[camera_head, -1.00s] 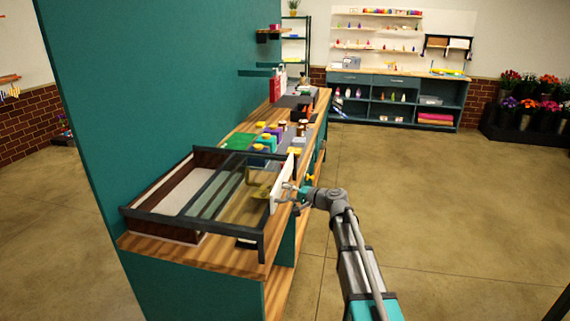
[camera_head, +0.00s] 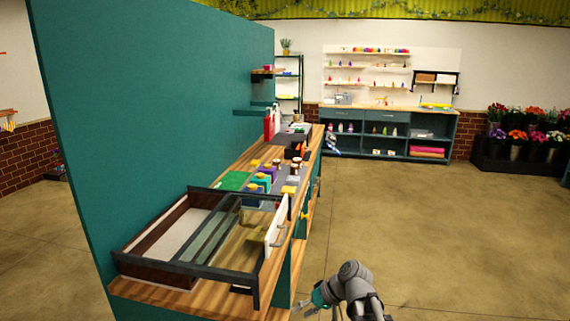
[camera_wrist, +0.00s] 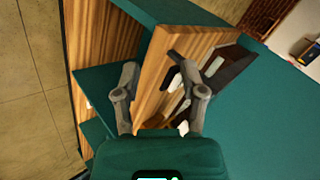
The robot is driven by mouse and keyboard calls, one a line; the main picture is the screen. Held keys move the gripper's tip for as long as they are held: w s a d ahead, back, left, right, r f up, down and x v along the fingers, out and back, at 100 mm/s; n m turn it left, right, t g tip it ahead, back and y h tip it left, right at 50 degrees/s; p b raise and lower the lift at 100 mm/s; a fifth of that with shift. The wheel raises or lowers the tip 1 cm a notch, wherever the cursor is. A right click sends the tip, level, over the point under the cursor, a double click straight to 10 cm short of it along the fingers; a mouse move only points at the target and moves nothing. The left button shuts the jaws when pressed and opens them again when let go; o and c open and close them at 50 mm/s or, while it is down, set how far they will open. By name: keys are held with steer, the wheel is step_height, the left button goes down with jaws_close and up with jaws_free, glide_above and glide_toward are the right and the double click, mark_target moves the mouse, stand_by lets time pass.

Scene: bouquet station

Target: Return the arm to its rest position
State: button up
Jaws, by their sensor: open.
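My gripper (camera_head: 318,304) is low at the bottom of the head view, to the right of the counter's front edge and clear of the drawer handle. In the wrist view my gripper (camera_wrist: 158,88) has its two fingers spread apart with nothing held between them. Wood panels and teal shelving of the counter show behind the fingers there. My arm (camera_head: 355,285) is folded near the bottom edge of the head view, and most of it is out of frame.
A tall teal panel (camera_head: 150,110) rises at the left. The floor (camera_head: 420,230) to the right is clear.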

steer(key=s+d+f+m+h+b, duration=0.1)
steer(key=s+d+f+h, duration=0.2)
steer(key=d+f+h, duration=0.1)
steer(key=s+d+f+m+h+b, duration=0.1)
steer(key=s+d+f+h, duration=0.2)
steer(key=d, duration=0.4)
steer(key=shift+s+f+g+h+b, duration=0.35)
steer(key=shift+f+h, duration=0.2)
steer(key=shift+h, duration=0.25)
